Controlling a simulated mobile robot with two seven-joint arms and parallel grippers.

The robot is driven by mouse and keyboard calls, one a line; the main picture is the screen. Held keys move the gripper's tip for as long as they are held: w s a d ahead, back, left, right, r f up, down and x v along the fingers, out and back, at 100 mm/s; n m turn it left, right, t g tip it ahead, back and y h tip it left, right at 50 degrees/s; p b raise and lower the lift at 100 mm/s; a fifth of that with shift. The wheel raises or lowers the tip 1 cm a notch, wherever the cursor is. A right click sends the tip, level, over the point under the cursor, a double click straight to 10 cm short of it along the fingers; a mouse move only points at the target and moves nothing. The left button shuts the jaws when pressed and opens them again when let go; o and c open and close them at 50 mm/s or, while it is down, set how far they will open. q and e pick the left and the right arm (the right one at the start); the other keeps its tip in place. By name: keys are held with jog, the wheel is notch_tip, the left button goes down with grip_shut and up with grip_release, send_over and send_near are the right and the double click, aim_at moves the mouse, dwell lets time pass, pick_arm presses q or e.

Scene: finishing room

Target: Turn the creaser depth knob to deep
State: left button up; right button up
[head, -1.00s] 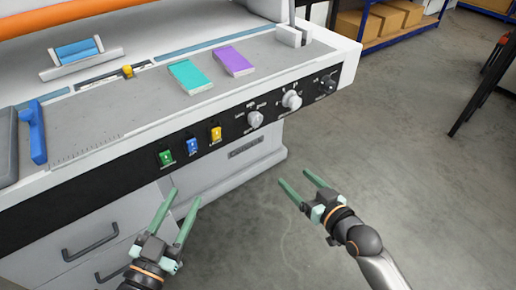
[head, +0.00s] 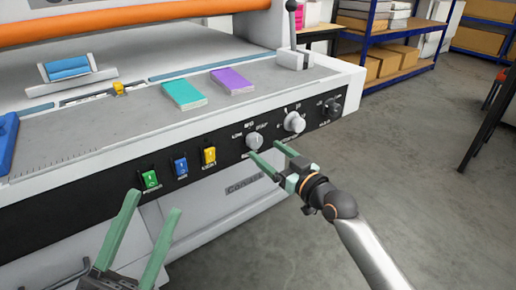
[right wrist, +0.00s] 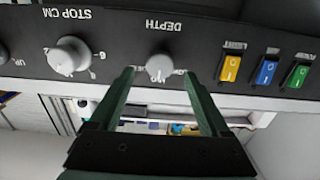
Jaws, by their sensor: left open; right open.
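The creaser depth knob (head: 254,140) is a light grey knob on the black front panel (head: 103,194). In the right wrist view the knob (right wrist: 160,67), labelled DEPTH, shows upside down between my fingertips. My right gripper (head: 263,148) is open, with its green fingers pointing at this knob from the front; it also shows in the right wrist view (right wrist: 158,75). I cannot tell whether the fingertips touch the knob. My left gripper (head: 153,201) is open and empty, below and in front of the green switch.
A STOP CM knob (right wrist: 68,56) sits beside the depth knob, also seen in the head view (head: 294,122). A black knob (head: 332,107) is further right. Green (head: 150,179), blue (head: 181,167) and yellow (head: 209,156) switches are to the left. Teal (head: 184,95) and purple (head: 232,81) pads lie on top.

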aim_at(257, 144)
jog(key=shift+b+x, duration=0.6)
jog(key=shift+x, duration=1.85)
jog(key=shift+c, duration=0.3)
grip_shut()
